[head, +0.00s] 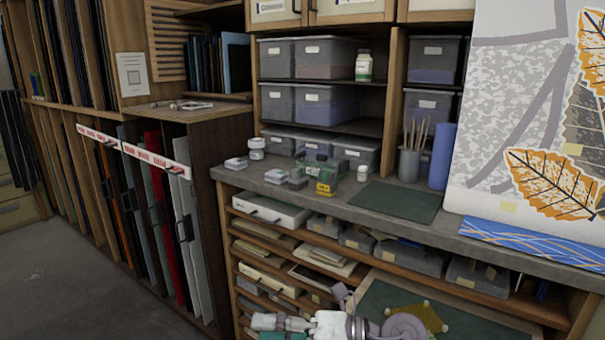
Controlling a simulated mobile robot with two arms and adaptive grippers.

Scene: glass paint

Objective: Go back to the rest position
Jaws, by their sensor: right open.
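My right gripper (343,297) shows at the bottom edge, in front of the lower shelves. It is small in view, with the white and grey-mauve parts of my arm around it. It is open, and I see nothing held in it. The arm parts are partly cut off by the picture's edge. My left gripper is not in view.
The grey worktop (455,222) carries a green mat (397,200), a brush pot (409,163), a blue roll (441,157) and small jars. Below, a pulled-out tray (470,322) holds a yellow piece (428,317). Open floor (80,270) lies at left.

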